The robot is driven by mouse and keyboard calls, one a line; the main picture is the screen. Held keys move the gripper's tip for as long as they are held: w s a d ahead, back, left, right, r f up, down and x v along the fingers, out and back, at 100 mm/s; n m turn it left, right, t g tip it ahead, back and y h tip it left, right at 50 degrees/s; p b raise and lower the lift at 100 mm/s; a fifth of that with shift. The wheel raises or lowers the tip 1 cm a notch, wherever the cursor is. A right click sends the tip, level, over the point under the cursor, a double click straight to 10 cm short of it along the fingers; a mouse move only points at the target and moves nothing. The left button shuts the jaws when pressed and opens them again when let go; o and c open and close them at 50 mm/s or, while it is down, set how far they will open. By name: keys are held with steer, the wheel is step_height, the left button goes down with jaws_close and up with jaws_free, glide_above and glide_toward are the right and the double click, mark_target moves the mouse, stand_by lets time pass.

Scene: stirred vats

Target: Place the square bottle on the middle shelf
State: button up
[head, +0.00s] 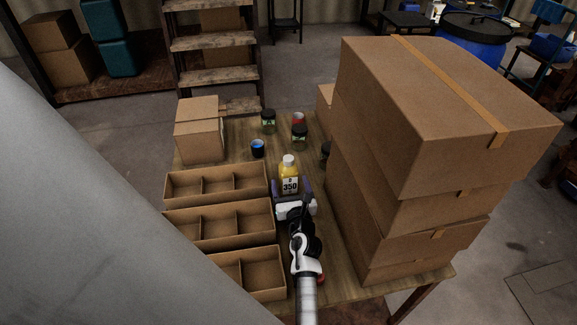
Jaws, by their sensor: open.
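A yellow bottle (290,174) with a white cap and a label reading "350" stands upright on the wooden table, near its middle. My gripper (291,187) is open right at the near side of the bottle, reaching in from the front. The gripper body hides the bottle's base, and I cannot tell whether the fingers are around the bottle or just short of it. A wooden rack (213,77) with several worn shelves stands behind the table at the back left. A cardboard box sits on one of its upper boards.
Divided cardboard trays (218,207) line the table's left side. A tall stack of boxes (400,150) blocks the right. Dark jars (300,137), a blue cup (258,148), a red can (298,118) and small boxes (199,140) stand behind the bottle.

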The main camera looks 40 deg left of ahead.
mark_target(288, 165)
steer(key=shift+x, duration=3.45)
steer(key=shift+w+d+r, duration=0.15)
steer(key=shift+w, duration=0.05)
steer(key=c, duration=1.4)
steer(key=shift+r+p, duration=0.15)
steer(key=shift+p, duration=0.15)
steer(key=shift+r+p, duration=0.45)
steer(key=shift+r, duration=0.15)
step_height(288, 165, up, 19)
steer(key=p, duration=0.3)
steer(key=shift+f, duration=0.15)
